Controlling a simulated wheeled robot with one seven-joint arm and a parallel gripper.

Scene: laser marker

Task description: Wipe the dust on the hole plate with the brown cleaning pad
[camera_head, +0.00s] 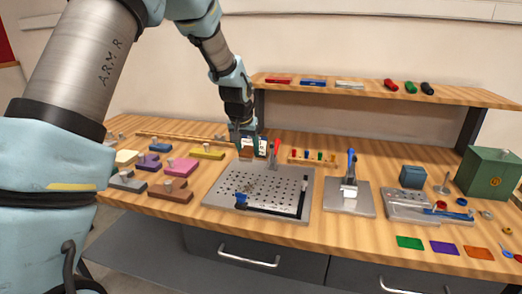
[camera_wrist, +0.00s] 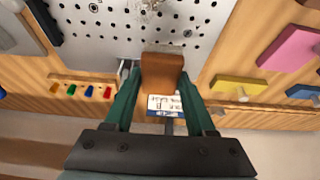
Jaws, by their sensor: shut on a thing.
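The hole plate (camera_head: 222,198) lies flat near the front of the table. Its far edge shows in the wrist view (camera_wrist: 205,30), with a greyish dusty patch (camera_wrist: 151,8) at the top. My gripper (camera_head: 247,149) is at the plate's far edge. In the wrist view its two green fingers (camera_wrist: 160,82) are shut on a brown cleaning pad (camera_wrist: 163,70), whose near end reaches over the plate's edge. The pad also shows in the head view (camera_head: 246,154). I cannot tell whether it touches the plate.
Several coloured blocks with knobs, including another brown one (camera_head: 170,190), stand left of the plate. A red-handled clamp (camera_head: 275,153) and a black bar (camera_head: 304,172) are on the plate. A blue-handled press (camera_head: 349,190) stands right. A shelf (camera_head: 380,93) spans the back.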

